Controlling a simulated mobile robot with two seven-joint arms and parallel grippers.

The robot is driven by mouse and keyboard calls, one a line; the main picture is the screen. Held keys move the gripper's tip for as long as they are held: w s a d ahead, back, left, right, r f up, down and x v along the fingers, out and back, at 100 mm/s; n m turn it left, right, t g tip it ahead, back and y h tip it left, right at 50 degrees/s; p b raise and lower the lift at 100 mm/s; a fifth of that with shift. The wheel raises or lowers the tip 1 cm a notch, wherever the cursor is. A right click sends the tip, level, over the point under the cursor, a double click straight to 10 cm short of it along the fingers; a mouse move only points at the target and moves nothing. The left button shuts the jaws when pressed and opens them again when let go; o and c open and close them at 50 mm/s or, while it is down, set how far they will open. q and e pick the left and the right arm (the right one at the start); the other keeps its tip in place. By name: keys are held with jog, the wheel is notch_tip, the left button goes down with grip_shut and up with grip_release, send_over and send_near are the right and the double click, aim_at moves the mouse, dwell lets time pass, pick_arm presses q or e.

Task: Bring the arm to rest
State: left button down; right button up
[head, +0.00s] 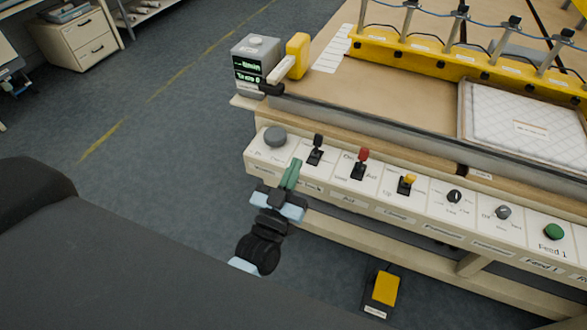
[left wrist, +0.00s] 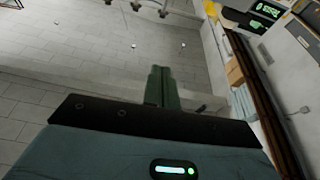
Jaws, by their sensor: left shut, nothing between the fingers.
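My left gripper (head: 291,174) is in the head view, just in front of the control panel's left end, below the grey round button and beside the black lever. Its two green fingers are closed together with nothing between them. I cannot tell from the head view whether the fingertips touch the panel face. My right gripper is in neither view.
The control panel (head: 330,190) carries a grey button (head: 275,136), black lever (head: 316,150), red lever (head: 361,163), yellow lever (head: 406,184), knobs and a green button (head: 554,231). A yellow pedal (head: 385,288) lies on the floor. A display box (head: 256,62) stands at the table corner.

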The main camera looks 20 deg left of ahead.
pick_arm(q)
jog(key=shift+f, duration=0.1)
jog(key=s+a+f+g+p, duration=0.1)
jog(key=s+a+f+g, duration=0.1)
jog(key=s+f+g, duration=0.4)
jog(key=s+a+f+m+g+h, duration=0.1)
jog(key=s+f+g, duration=0.6)
jog(key=s+f, duration=0.8)
jog(key=s, duration=0.9)
jog(key=shift+a+m+p, duration=0.3)
jog(key=shift+a+p, duration=0.1)
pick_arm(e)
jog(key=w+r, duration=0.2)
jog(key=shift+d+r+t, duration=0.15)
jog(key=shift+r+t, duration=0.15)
